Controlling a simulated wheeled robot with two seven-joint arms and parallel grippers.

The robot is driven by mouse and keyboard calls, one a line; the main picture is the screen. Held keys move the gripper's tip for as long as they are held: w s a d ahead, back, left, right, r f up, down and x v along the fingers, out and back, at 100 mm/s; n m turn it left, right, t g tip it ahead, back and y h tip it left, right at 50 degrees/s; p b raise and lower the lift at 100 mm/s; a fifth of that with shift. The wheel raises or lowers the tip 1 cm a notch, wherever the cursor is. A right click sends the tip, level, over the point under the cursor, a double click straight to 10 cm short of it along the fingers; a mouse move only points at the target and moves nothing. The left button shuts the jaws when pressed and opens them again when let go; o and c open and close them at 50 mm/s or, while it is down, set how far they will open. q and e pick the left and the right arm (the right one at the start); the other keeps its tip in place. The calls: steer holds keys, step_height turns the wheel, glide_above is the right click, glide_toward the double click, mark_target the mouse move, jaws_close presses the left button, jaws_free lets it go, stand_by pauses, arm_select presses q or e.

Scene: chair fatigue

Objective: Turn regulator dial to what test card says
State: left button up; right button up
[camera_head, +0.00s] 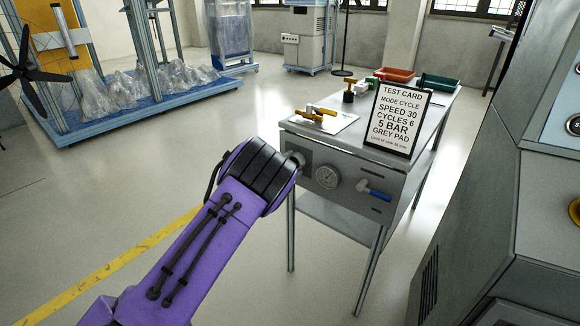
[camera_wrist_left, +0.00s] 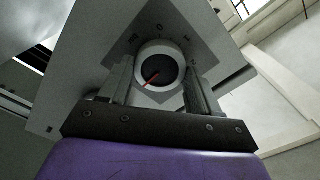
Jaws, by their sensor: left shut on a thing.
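The test card (camera_head: 399,120) stands upright on the grey bench; it reads mode cycle, speed 30, cycles 6, 5 bar, grey pad. The regulator dial (camera_wrist_left: 160,64) is a round knob with a pale rim, dark face and red pointer. My left gripper (camera_head: 297,159) is at the left of the bench's front panel, shut on the dial, with one finger on each side. It mostly hides the dial in the head view. My right gripper is out of view.
A round pressure gauge (camera_head: 327,176) and a blue-handled valve (camera_head: 373,191) are on the panel right of the dial. A white sheet with yellow-handled parts (camera_head: 318,113) lies on top. A large grey machine stands at right.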

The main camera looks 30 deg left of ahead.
arm_select(q)
steer(key=shift+f, duration=0.1)
steer(key=o, duration=1.1)
steer(key=shift+c, duration=0.2)
steer(key=s, duration=1)
steer(key=shift+s+a+p, duration=0.3)
steer(key=shift+s+a, duration=0.05)
steer(key=shift+a, duration=0.05)
